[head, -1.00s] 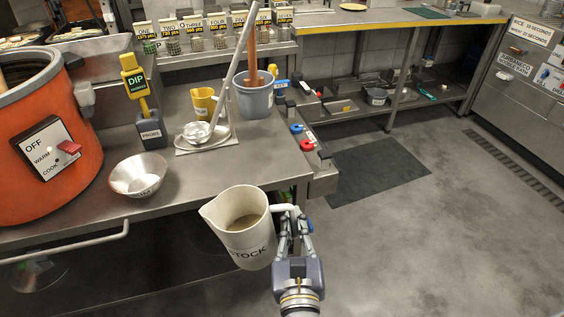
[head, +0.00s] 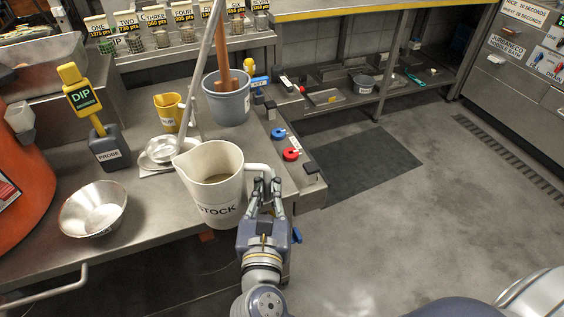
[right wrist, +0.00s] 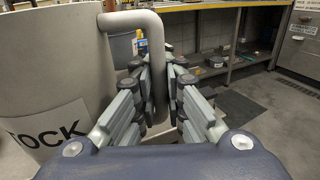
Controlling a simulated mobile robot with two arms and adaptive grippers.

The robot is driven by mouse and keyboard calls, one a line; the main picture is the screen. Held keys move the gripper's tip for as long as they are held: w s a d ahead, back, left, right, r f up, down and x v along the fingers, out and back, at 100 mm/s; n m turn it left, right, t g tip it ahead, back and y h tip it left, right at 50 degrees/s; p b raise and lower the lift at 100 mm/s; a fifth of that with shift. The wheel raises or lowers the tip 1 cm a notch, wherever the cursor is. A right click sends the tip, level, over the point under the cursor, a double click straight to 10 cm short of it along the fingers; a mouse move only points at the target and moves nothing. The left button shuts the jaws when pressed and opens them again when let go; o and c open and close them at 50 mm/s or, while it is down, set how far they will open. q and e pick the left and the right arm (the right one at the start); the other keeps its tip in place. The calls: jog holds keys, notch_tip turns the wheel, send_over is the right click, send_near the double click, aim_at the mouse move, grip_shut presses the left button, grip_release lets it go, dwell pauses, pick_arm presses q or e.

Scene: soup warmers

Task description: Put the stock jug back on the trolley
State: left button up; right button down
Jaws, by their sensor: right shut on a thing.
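The stock jug (head: 212,191) is a large cream pitcher marked STOCK, with brownish liquid inside. It is upright, in front of the counter's front edge in the head view. My right gripper (head: 263,183) is shut on the jug's handle, at the jug's right side. The right wrist view shows the handle (right wrist: 156,62) between the fingers (right wrist: 160,105), with the jug's body (right wrist: 50,75) at the left. Whether the jug's base touches anything is hidden. No trolley can be made out for certain. My left gripper is out of view.
A steel bowl (head: 94,209), a probe holder (head: 109,147), a yellow jug (head: 168,112), a ladle (head: 163,149) and a grey-blue bucket (head: 227,103) stand on the counter (head: 150,218). An orange warmer (head: 25,195) is at left. Open floor with a dark mat (head: 362,163) lies right.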

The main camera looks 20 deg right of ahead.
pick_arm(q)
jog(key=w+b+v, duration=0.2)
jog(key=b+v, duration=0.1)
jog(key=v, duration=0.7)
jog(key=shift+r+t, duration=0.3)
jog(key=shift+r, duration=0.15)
pick_arm(e)
jog(key=w+d+f, duration=0.4)
jog(key=w+d, duration=0.4)
jog(key=d, duration=0.3)
jog(key=shift+w+f, duration=0.25)
jog(key=shift+w, duration=0.1)
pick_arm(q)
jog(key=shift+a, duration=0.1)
pick_arm(e)
jog(key=shift+a+f, duration=0.1)
jog(key=c, duration=2)
grip_release()
jog(key=shift+f, duration=0.15)
jog(key=o, duration=0.3)
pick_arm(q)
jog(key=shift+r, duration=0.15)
pick_arm(e)
jog(key=shift+o, duration=0.2)
